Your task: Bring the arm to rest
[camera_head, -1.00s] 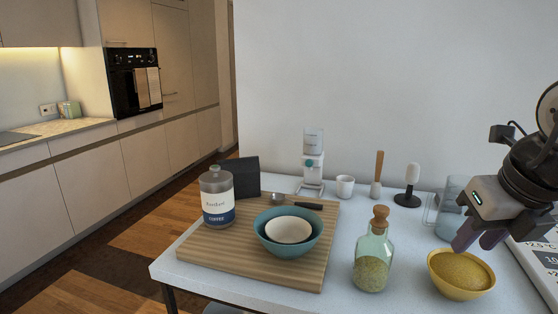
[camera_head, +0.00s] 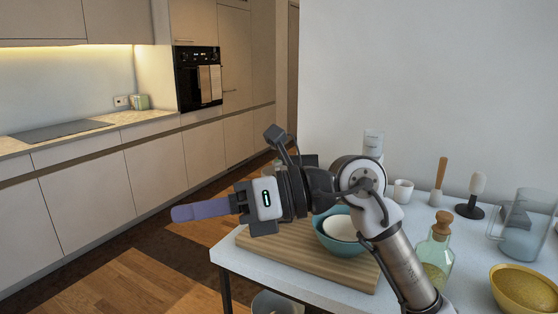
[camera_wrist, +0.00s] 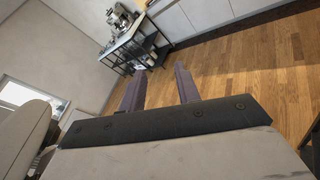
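My gripper (camera_head: 178,213) is stretched out to the left in the head view, beyond the left edge of the table (camera_head: 224,256) and in front of the lower cabinets. Its purple fingers point left, seen from the side. In the wrist view the two fingers of my gripper (camera_wrist: 160,68) stand apart with nothing between them, over a view of wooden floor.
The table holds a cutting board (camera_head: 345,271), a teal bowl (camera_head: 334,242) with a white bowl, a corked bottle (camera_head: 436,262), a yellow bowl (camera_head: 525,293) and a glass pitcher (camera_head: 522,240). Open floor (camera_head: 150,268) lies left of the table. A dark shelf (camera_wrist: 135,48) stands far off.

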